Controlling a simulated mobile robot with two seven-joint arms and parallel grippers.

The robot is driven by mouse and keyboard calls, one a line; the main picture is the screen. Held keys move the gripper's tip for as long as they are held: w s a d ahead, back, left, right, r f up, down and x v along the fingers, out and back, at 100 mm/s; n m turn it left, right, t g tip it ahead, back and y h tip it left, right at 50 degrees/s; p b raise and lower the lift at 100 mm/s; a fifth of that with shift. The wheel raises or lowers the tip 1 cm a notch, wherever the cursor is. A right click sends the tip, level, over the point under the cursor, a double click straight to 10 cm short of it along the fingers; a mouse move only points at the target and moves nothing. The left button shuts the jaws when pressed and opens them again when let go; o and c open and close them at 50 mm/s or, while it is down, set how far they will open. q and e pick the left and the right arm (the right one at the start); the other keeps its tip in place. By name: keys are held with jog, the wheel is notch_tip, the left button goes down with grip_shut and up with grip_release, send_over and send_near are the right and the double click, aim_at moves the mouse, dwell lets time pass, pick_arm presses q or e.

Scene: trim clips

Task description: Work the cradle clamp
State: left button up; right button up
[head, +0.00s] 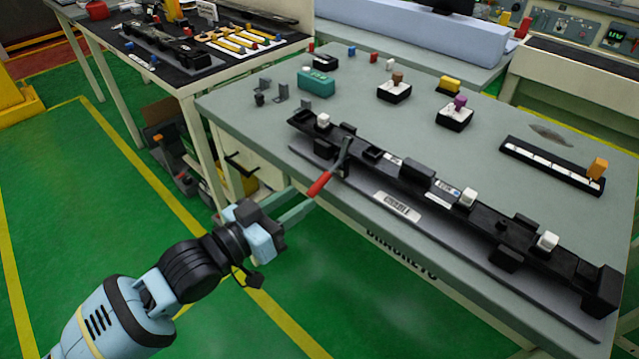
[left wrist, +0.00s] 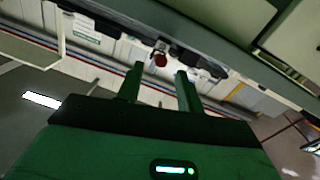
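The cradle clamp (head: 345,158) stands at the near edge of a long black cradle (head: 425,187) on the grey-green table. Its red handle (head: 319,184) slants down and out past the table edge. In the left wrist view the handle's red end (left wrist: 160,59) shows small, between the finger lines and just beyond the tips. My left gripper (head: 304,197) is open, its two green fingers apart and pointing at the handle; they also show in the left wrist view (left wrist: 158,72). Nothing is seen held. Whether a finger touches the handle I cannot tell. My right gripper is not in view.
White-topped clips (head: 467,198) sit along the cradle. Behind it are a teal box (head: 316,81), small black trays with coloured knobs (head: 454,117) and a long black strip (head: 551,164). A second workbench (head: 180,60) stands at the back left. The green floor left of my arm is clear.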

aim_at(308, 192)
pick_arm(q)
jog(key=x, duration=0.6)
jog(key=shift+w+d, duration=0.2)
jog(key=shift+d, duration=0.05)
grip_shut()
